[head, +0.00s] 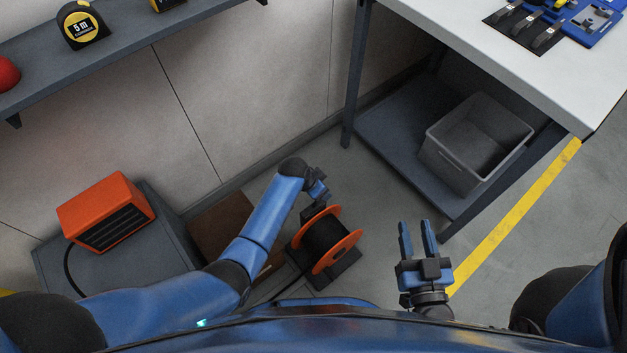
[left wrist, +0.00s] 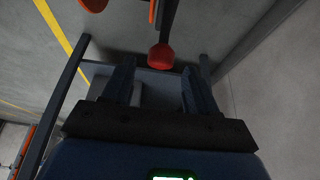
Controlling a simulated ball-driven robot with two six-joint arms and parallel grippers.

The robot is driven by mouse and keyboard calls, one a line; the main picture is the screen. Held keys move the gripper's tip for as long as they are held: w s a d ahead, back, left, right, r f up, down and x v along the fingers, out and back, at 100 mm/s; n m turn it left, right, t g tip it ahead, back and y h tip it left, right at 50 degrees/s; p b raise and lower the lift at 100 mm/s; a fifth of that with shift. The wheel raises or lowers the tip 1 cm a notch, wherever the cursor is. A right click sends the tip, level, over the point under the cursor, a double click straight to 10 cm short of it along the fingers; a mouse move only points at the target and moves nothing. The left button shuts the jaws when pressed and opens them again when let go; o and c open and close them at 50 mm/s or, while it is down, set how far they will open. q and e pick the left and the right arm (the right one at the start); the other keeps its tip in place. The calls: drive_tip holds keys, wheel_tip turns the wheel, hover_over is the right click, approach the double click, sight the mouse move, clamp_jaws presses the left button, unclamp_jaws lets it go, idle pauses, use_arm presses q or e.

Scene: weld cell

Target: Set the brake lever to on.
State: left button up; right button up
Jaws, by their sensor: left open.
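A cable reel (head: 326,240) with orange flanges and dark windings stands on the floor in the head view. In the left wrist view, the brake lever (left wrist: 164,30) is a dark rod ending in a red ball knob (left wrist: 162,57). My left gripper (head: 318,192) is by the upper side of the reel. Its open fingers (left wrist: 158,72) show on either side of the knob; I cannot tell whether they touch it. In the head view I cannot make out the lever or its setting. My right gripper (head: 417,232) is open and empty, right of the reel.
A workbench (head: 470,50) with a grey bin (head: 470,170) on its lower shelf stands at the right. An orange heater-like box (head: 105,212) sits on a grey cabinet (head: 150,265) at the left. A wall shelf (head: 130,30) is above. Floor between reel and bench is clear.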

use_arm(q)
drive_tip(key=p+v, duration=0.2)
drive_tip(key=v, duration=0.4)
drive_tip(key=shift+r, duration=0.3)
drive_tip(key=shift+s+a, duration=0.1)
drive_tip(key=shift+a, duration=0.05)
